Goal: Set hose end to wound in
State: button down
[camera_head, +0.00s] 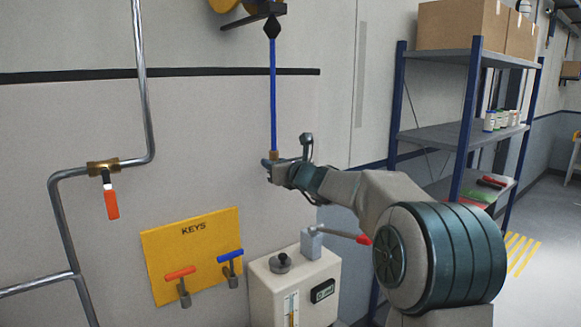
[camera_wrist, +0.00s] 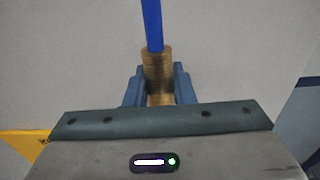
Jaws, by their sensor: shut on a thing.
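The blue hose (camera_head: 273,95) hangs straight down from a dark fitting under the yellow reel (camera_head: 232,5) at the top of the wall. Its brass hose end (camera_head: 274,155) is at the bottom of the hose. My gripper (camera_head: 271,163) is shut on the hose end. In the wrist view the ridged brass hose end (camera_wrist: 157,70) stands between my two blue-grey fingers (camera_wrist: 158,88), with the blue hose (camera_wrist: 152,25) running up from it. Most of the reel is cut off by the top edge of the head view.
A yellow KEYS board (camera_head: 195,250) with red and blue handles is on the wall below. A pale box (camera_head: 295,285) with a red-tipped lever stands below my gripper. Pipes with a red-handled valve (camera_head: 110,200) are left; a shelf rack (camera_head: 455,133) is right.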

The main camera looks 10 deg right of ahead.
jog(key=shift+r, duration=0.4)
jog(key=c, duration=1.3)
grip_release()
jog(key=shift+a, duration=0.1)
jog(key=shift+o, duration=0.2)
jog(key=shift+f, duration=0.15)
jog(key=shift+s+d, duration=0.3)
jog(key=b+v, duration=0.4)
jog(key=v, duration=0.9)
jog(key=shift+b, duration=0.35)
